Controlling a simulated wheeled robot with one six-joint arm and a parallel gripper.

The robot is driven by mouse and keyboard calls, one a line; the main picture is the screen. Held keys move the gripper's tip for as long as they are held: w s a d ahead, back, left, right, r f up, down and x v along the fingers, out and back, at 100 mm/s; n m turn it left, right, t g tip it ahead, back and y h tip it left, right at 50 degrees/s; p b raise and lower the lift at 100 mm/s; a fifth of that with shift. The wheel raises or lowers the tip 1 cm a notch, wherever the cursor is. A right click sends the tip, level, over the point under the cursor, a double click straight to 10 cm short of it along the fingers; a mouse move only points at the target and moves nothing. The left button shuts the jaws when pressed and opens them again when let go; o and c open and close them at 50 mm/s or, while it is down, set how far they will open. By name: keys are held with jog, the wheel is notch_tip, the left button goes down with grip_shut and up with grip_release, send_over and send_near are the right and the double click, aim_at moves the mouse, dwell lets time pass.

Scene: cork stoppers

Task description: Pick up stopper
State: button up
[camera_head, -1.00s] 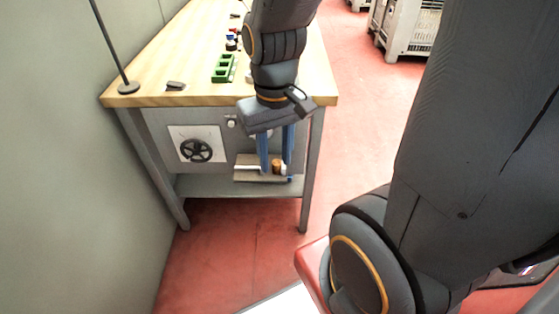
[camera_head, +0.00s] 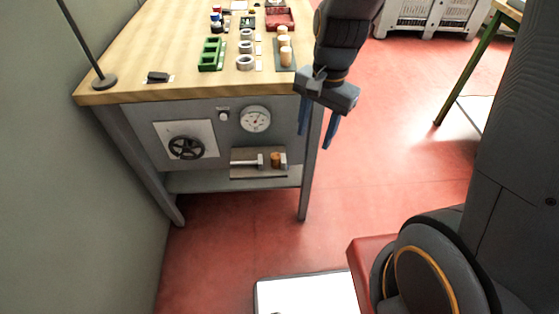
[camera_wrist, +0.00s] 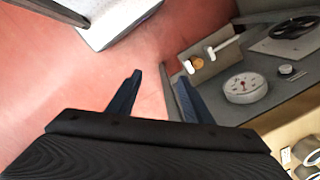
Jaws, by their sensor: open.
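A brown cork stopper (camera_head: 276,160) sits on a small ledge (camera_head: 258,174) on the bench front, next to a white T-shaped handle. It also shows in the wrist view (camera_wrist: 197,63), near the right finger and beyond it. Several paler stoppers (camera_head: 285,56) stand in a row on a dark strip at the bench top's right edge. My gripper (camera_head: 315,138) is open and empty, pointing down beside the bench's right front corner, right of the ledge.
The bench (camera_head: 120,97) holds a green rack (camera_head: 211,53), grey rings (camera_head: 245,62) and a red tray (camera_head: 280,18). Its front carries a black handwheel (camera_head: 186,148) and a dial (camera_head: 255,119). A wall stands close on the left.

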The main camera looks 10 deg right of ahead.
aim_at(276, 156)
jog(key=w+a+f+m, duration=0.2)
jog(key=f+m, duration=0.1)
jog(key=w+a+f+m+b, duration=0.1)
jog(key=w+a+f+m, duration=0.1)
jog(key=a+f+m, duration=0.1)
jog(key=w+a+f+m, duration=0.2)
jog(key=w+f+m, duration=0.1)
jog(key=shift+a+f+m+y, duration=0.1)
jog(key=shift+a+m+y, duration=0.05)
jog(key=shift+m+y, duration=0.2)
jog(key=shift+a+f+b, duration=0.15)
jog(key=shift+a+f, duration=0.15)
jog(key=shift+f, duration=0.95)
jog(key=shift+a+f+b, duration=0.15)
jog(key=shift+a+f, duration=0.1)
jog(key=shift+f, duration=1.05)
jog(key=shift+a+f+b, duration=0.15)
jog(key=shift+a+f, duration=0.15)
jog(key=shift+f, duration=0.95)
grip_shut()
jog(key=shift+r, duration=0.1)
